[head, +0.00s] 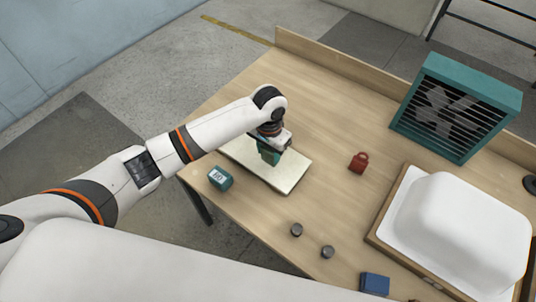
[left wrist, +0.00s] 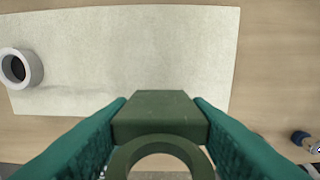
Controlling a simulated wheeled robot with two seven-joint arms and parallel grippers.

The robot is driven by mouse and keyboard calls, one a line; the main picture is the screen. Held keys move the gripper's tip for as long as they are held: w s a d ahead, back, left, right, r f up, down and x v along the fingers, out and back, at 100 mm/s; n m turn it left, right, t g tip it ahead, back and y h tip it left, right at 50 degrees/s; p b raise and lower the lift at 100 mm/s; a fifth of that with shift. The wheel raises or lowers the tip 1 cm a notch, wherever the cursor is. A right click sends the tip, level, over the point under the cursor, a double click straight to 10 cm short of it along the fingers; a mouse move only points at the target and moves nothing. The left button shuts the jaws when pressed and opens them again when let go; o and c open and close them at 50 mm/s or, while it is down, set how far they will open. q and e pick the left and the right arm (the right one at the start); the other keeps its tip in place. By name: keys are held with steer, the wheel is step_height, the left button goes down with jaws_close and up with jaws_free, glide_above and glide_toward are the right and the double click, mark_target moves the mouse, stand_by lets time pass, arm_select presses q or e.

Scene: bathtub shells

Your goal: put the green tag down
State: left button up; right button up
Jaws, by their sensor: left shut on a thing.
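My left gripper (head: 268,158) is over the pale rectangular mat (head: 289,184) on the wooden table. In the left wrist view its teal fingers (left wrist: 160,125) are shut on the green tag (left wrist: 160,105), a dark green block with a ring-shaped end towards the camera. The tag is hidden or cannot be made out in the head view. The pale mat fills much of the left wrist view (left wrist: 130,50) beyond the tag. I cannot tell whether the tag touches the mat. My right gripper is not in view.
A white ring (left wrist: 20,67) lies at the mat's edge. A teal box with a display (head: 220,178) stands beside the mat. A red padlock-like thing (head: 359,162), two dark knobs (head: 297,229), a blue block (head: 374,284), a teal grille box (head: 455,107) and a white shell (head: 455,225) occupy the table.

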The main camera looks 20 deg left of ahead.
mark_target(269, 157)
arm_select(q)
step_height(269, 157, down, 2)
steer(key=shift+f, duration=0.6)
steer(key=o, duration=1)
steer(key=shift+c, duration=0.2)
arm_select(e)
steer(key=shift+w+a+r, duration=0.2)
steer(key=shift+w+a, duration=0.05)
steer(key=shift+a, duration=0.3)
arm_select(q)
steer(key=shift+r, duration=0.35)
step_height(269, 157, up, 11)
steer(key=shift+r+b, duration=0.1)
steer(key=shift+b, duration=0.45)
steer(key=shift+r, duration=0.25)
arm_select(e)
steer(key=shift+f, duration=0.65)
